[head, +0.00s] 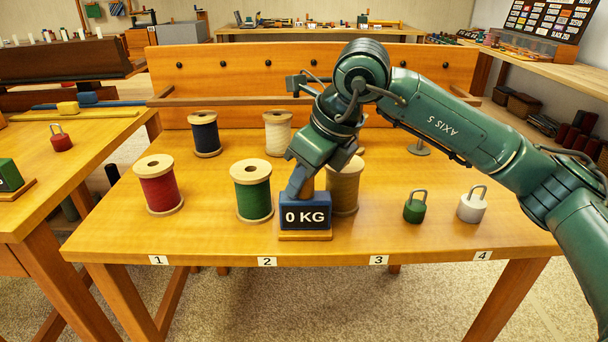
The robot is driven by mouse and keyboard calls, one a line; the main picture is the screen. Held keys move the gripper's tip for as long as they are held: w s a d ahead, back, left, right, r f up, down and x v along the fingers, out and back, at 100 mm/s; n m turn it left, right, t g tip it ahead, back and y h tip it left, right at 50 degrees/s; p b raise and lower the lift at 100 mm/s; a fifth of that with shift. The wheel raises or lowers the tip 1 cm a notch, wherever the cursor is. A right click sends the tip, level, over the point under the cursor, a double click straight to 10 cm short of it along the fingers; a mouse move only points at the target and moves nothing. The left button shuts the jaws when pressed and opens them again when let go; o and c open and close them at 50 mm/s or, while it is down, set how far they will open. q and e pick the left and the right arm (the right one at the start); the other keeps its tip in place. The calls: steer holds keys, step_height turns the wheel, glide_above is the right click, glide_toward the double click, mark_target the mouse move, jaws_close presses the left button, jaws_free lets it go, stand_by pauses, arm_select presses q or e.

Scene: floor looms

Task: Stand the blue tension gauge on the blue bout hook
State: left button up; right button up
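The blue tension gauge (290,218) is a small blue box reading "0 KG" on a wooden base, upright near the front middle of the table. My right gripper (298,186) points down at the top of the gauge and overlaps it in the picture. Whether its fingers are shut on the gauge or only touch it is unclear. I cannot make out a blue bout hook; a blue block (87,99) lies on the left table, but I cannot tell what it is. My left gripper is not in view.
Around the gauge stand a green spool (253,190), a tan spool (346,192) partly behind my wrist, and red (160,187), navy (206,133) and cream (277,132) spools. Green (415,209) and white (472,207) handled weights stand right. The table's front edge is clear.

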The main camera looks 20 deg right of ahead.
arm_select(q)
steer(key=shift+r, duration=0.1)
arm_select(e)
steer(key=o, duration=0.4)
steer(key=shift+r, duration=0.45)
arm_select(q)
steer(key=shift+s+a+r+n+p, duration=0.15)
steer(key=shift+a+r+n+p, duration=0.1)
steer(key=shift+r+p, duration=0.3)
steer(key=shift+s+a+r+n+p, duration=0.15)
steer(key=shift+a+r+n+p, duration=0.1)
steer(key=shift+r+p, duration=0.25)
arm_select(e)
steer(key=v, duration=1.1)
steer(key=shift+s+d+r, duration=0.15)
steer(key=shift+s, duration=0.05)
